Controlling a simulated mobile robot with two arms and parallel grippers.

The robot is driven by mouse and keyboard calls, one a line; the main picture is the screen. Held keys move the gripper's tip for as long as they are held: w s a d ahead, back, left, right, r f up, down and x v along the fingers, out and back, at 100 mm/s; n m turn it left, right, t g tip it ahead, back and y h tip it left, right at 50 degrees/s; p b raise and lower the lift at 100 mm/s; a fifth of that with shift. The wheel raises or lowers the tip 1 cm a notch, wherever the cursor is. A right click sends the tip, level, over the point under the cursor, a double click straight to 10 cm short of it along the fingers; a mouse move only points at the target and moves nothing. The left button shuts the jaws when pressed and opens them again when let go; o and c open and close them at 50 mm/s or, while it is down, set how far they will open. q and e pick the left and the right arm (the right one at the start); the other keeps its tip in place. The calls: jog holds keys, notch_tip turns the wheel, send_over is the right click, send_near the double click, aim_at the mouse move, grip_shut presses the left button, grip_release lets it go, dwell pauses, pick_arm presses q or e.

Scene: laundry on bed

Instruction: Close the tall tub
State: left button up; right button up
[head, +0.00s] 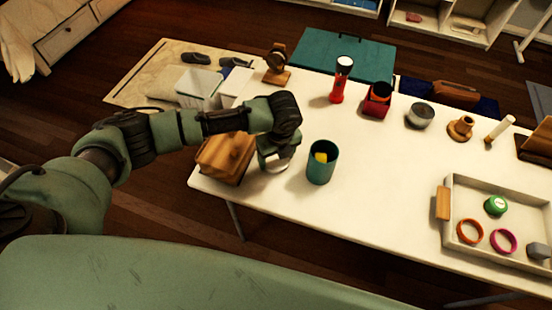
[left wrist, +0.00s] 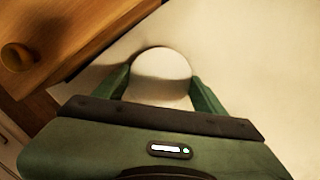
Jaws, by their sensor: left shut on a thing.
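A tall teal tub (head: 322,165) stands upright and open on the white table, with a yellow thing (head: 320,157) inside it. My left gripper (head: 276,159) is just left of the tub, low over the table, pointing down. It is shut on a white round thing, which shows between the green fingers in the left wrist view (left wrist: 161,72). I cannot tell whether this thing is the tub's lid, or whether it touches the table. The tub does not show in the left wrist view. My right gripper is not in view.
A wooden box (head: 222,161) stands close left of my left gripper; its knob (left wrist: 17,57) shows in the left wrist view. A red flashlight (head: 339,83), a red container (head: 377,102) and a grey tin (head: 420,115) stand behind. A tray (head: 456,187) lies right. The table between tub and tray is clear.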

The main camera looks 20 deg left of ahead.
aim_at(276, 160)
pick_arm(q)
notch_tip(276, 160, up, 20)
jog(key=shift+b, duration=0.4)
